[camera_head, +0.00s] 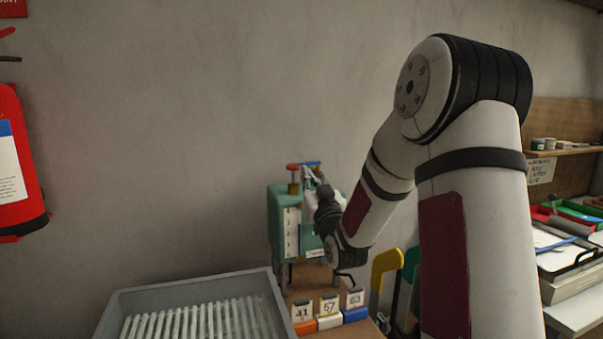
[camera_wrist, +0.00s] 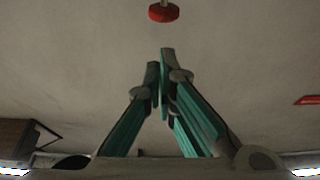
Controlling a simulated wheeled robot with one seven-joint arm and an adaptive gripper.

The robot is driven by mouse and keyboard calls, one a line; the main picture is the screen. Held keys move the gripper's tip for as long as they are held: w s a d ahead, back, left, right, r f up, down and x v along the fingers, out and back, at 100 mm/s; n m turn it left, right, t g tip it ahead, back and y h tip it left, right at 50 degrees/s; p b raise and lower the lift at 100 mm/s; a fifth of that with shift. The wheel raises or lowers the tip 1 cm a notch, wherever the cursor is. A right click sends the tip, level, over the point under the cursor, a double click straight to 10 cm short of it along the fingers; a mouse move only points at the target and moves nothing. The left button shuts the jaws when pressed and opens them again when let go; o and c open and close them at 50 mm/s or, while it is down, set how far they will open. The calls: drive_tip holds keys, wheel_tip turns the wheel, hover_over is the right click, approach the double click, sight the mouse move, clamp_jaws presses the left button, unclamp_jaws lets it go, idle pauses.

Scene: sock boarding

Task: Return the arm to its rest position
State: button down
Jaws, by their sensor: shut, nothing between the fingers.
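My arm reaches from the right side of the head view toward a green machine (camera_head: 281,215) that stands on a wooden bench. My gripper (camera_head: 308,172) is at the upper part of this machine, in front of it as seen here; I cannot tell whether they touch. In the wrist view my gripper (camera_wrist: 159,72) has its green-sided fingers brought together at the tips, with nothing between them. A red knob (camera_wrist: 164,12) shows beyond the fingertips against the grey wall.
A grey tray (camera_head: 190,285) with white slats lies at the front left. Number cards (camera_head: 328,306) on coloured blocks stand beside it. Yellow (camera_head: 385,265) and green handles rise right of them. A red fire extinguisher (camera_head: 15,165) hangs at left. Trays and a shelf (camera_head: 565,151) are at right.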

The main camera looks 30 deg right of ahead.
idle(0.3)
drive_tip(key=s+a+n+g+y+p, duration=0.1)
drive_tip(key=s+a+g+y, duration=0.1)
drive_tip(key=s+a+g, duration=0.35)
drive_tip(key=s+a+n+g+y+p, duration=0.1)
drive_tip(key=s+a+n+g, duration=0.1)
drive_tip(key=a, duration=0.6)
drive_tip(key=s+a+f+g+y, duration=0.1)
drive_tip(key=s+a+g, duration=0.2)
drive_tip(key=s, duration=0.7)
drive_tip(key=s+a+f+g+y+p, duration=0.1)
drive_tip(key=s+a+g, duration=0.2)
drive_tip(key=s, duration=0.8)
drive_tip(key=s+a+f+g+y+p, duration=0.1)
drive_tip(key=s+a+f+g, duration=0.1)
drive_tip(key=s, duration=0.8)
drive_tip(key=a+g, duration=0.1)
drive_tip(key=a, duration=0.1)
drive_tip(key=shift+s+a, duration=0.25)
drive_tip(key=shift+a, duration=0.15)
drive_tip(key=shift+w+f+g, duration=0.1)
drive_tip(key=shift+g, duration=0.15)
